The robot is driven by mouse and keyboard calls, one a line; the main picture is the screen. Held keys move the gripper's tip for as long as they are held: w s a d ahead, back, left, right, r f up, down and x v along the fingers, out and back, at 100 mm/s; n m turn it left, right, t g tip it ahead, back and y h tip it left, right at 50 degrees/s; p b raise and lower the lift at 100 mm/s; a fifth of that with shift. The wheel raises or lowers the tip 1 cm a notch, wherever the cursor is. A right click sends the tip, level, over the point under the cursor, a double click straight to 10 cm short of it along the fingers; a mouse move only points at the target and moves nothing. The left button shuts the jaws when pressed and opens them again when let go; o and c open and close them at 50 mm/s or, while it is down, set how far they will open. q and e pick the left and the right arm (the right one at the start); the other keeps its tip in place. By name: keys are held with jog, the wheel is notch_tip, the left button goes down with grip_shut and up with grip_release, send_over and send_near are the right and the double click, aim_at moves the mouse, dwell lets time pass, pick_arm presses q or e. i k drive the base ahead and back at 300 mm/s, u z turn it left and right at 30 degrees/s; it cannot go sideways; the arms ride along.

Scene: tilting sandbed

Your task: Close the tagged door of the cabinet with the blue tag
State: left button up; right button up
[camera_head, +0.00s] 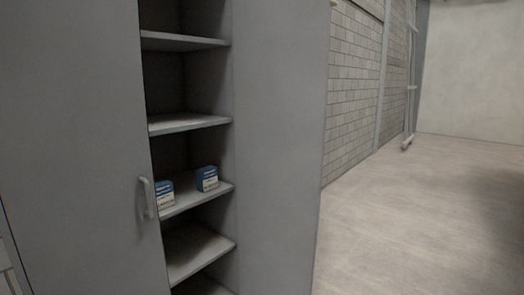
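A tall grey cabinet fills the left and middle of the head view. Its left door (75,150) is a flat grey panel with a pale vertical handle (147,197) near its right edge. To the right of this door the cabinet is open and its shelves (188,123) show. A grey upright panel (280,150) stands right of the shelves; I cannot tell whether it is an open door or a side wall. No blue tag shows on any visible surface. Neither of my grippers is in view.
Two blue-and-white boxes (165,194) (207,178) stand on one shelf. A pale brick wall (355,90) runs back behind the cabinet, with a light upright frame (410,80) farther off. The floor (420,220) at the right is mostly clear, with a dark shadow at the right edge.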

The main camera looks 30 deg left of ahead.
aim_at(281, 54)
jog(key=i, duration=3.95)
jog(key=u, duration=3.3)
